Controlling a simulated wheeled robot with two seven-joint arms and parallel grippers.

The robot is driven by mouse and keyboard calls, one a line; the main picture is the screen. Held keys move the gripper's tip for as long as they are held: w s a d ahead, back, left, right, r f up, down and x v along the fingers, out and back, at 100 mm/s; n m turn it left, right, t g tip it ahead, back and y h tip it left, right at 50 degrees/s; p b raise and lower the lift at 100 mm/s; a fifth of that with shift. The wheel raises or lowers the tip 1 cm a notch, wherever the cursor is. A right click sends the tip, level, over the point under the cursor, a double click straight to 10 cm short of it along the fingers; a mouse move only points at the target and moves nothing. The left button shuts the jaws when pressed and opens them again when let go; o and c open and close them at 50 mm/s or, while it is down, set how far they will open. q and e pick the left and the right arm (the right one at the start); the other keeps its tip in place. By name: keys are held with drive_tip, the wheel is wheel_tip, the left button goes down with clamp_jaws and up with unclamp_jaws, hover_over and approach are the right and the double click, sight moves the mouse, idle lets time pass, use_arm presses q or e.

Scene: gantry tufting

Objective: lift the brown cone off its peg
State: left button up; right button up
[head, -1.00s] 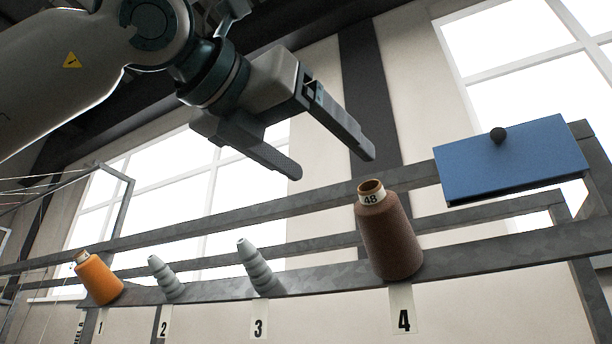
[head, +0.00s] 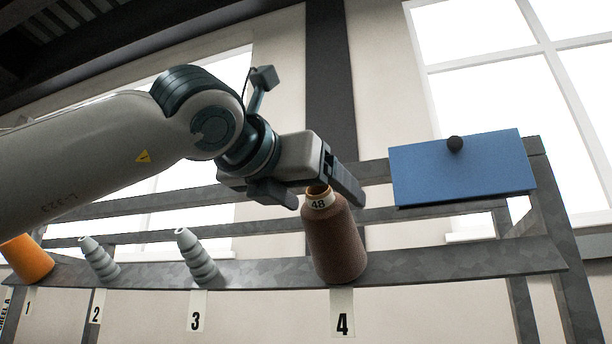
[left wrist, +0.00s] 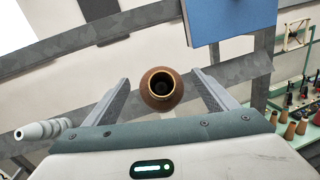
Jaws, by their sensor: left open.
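The brown cone (head: 335,245) stands slightly tilted at the place labelled 4 on the grey rail, with a tag reading 48 at its top. My left gripper (head: 328,198) is open at the cone's top, one finger to each side in the picture. In the left wrist view the cone (left wrist: 161,104) shows its open top between the two spread fingers of the gripper (left wrist: 162,88), with a gap on both sides. The peg under the cone is hidden. My right gripper is not in view.
Bare grey ribbed pegs (head: 197,257) stand at places 3 and 2. An orange cone (head: 27,260) sits at place 1. A blue panel (head: 462,170) with a black knob is at the right. Several small cones (left wrist: 290,127) show on a green surface.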

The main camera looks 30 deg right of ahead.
use_arm(q)
drive_tip(key=shift+w+d, duration=0.15)
drive_tip(key=shift+d, duration=0.2)
drive_tip(key=shift+a, duration=0.1)
drive_tip(key=c, duration=1.6)
drive_tip(key=shift+s+a+r, duration=0.35)
drive_tip(key=shift+a+r, duration=0.05)
drive_tip(key=shift+r, duration=0.1)
drive_tip(key=shift+s+a+r, duration=0.2)
drive_tip(key=shift+a+r, duration=0.05)
drive_tip(key=shift+s+a+r+b, duration=0.15)
drive_tip(key=shift+s+a+r, duration=1.6)
drive_tip(key=shift+a, duration=0.2)
drive_tip(key=shift+s+a+r+b, duration=0.15)
drive_tip(key=shift+s+a+r, duration=1.45)
drive_tip(key=shift+a+r, duration=0.25)
drive_tip(key=shift+f, duration=0.1)
